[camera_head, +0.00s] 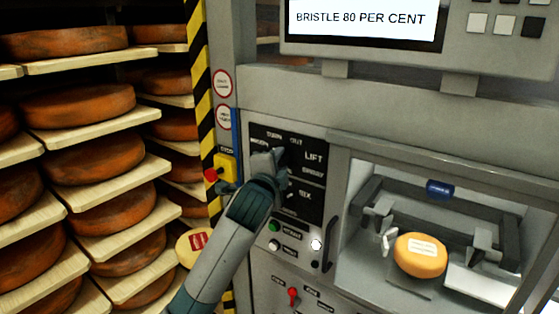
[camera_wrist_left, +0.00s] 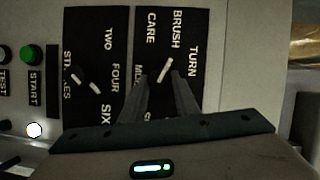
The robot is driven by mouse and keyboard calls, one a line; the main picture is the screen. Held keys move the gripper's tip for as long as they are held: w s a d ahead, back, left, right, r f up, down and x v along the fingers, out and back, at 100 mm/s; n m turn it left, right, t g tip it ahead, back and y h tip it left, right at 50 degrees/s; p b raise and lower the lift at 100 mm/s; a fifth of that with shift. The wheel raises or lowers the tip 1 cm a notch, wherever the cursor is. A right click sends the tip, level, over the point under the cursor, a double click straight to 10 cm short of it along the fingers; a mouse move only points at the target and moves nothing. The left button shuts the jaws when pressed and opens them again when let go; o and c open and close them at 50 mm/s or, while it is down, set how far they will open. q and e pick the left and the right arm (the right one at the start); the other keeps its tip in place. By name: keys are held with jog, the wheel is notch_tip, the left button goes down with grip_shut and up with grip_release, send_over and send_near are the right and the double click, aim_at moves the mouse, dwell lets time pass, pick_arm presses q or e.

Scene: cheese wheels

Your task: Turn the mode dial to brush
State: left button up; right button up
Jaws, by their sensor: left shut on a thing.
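The mode dial (camera_wrist_left: 165,71) is a dark knob with a white pointer line on a black panel (camera_wrist_left: 148,48). In the left wrist view its labels CARE, BRUSH and TURN can be read. The pointer slants toward the upper right, on the BRUSH and TURN side; I cannot tell exactly which word it marks. My left gripper (camera_wrist_left: 161,82) is shut on the mode dial, one finger on each side of it. In the head view my left gripper (camera_head: 270,165) covers the dial. My right gripper is not in view.
A stroke dial (camera_wrist_left: 87,80) is beside the mode dial. A green START button (camera_head: 274,226), a red emergency button (camera_head: 210,174) and a red switch (camera_head: 293,292) are nearby. The display (camera_head: 362,18) reads BRISTLE 80 PER CENT. A cheese wheel (camera_head: 420,262) sits in the machine bay. Cheese shelves (camera_head: 85,62) stand left.

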pick_arm(q)
jog(key=shift+f, duration=0.1)
jog(key=o, duration=1)
jog(key=shift+b+v, duration=0.45)
jog(key=shift+v, duration=0.35)
jog(key=b+v, duration=0.5)
jog(key=v, duration=1.1)
jog(key=shift+w, duration=0.1)
